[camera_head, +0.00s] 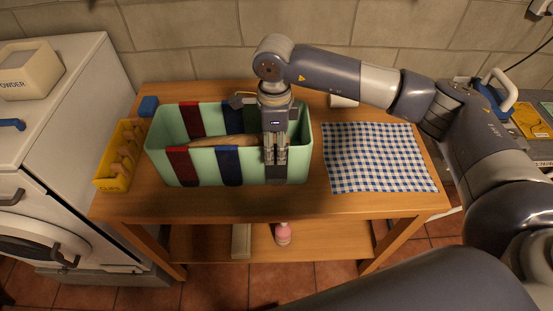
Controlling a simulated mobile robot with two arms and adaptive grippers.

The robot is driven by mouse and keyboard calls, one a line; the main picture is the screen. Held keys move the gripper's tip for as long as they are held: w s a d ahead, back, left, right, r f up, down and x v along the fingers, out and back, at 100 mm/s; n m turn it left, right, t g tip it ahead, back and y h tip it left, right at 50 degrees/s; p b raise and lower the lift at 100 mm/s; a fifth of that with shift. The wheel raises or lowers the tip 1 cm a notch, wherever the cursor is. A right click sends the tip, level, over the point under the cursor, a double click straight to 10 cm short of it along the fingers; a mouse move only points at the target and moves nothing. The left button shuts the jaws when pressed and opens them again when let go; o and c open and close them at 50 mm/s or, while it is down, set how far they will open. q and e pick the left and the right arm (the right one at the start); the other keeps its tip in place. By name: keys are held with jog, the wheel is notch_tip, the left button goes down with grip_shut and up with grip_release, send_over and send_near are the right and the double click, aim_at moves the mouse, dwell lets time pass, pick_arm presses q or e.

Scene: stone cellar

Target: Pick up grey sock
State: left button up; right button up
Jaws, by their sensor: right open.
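A mint green basket (153,146) with red and dark blue bands stands on the wooden table. A small dark grey shape (240,100) shows at the basket's far rim, left of my wrist. I cannot tell whether it is the grey sock; no sock shows clearly. My right gripper (275,157) points down over the right half of the basket, its fingers open with nothing seen between them. The gripper and wrist hide part of the basket's inside. My left gripper is not in view.
A long tan object (222,141) lies in the basket. A yellow bin (107,180) and blue block (148,106) are at the left. A blue checked cloth (378,158) lies flat at the right. A pink bottle (282,234) stands on the lower shelf.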

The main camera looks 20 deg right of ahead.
jog(key=f, duration=0.1)
jog(key=f+p, duration=0.1)
jog(key=f, duration=0.2)
jog(key=shift+d+p, duration=0.25)
jog(key=shift+p, duration=0.15)
jog(key=c, duration=1)
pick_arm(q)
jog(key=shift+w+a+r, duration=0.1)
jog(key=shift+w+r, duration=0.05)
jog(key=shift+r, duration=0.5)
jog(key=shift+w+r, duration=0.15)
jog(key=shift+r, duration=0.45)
pick_arm(e)
jog(key=shift+w+r+b, duration=0.1)
jog(key=shift+r+b, duration=0.35)
jog(key=shift+r, duration=0.2)
pick_arm(q)
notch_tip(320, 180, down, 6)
jog(key=b, duration=0.5)
pick_arm(e)
notch_tip(320, 180, up, 34)
jog(key=p, duration=1.3)
send_over(276, 155)
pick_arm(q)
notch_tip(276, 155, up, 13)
pick_arm(e)
jog(key=shift+w+d+f, duration=0.15)
jog(key=shift+w+d, duration=0.05)
jog(key=shift+w, duration=0.25)
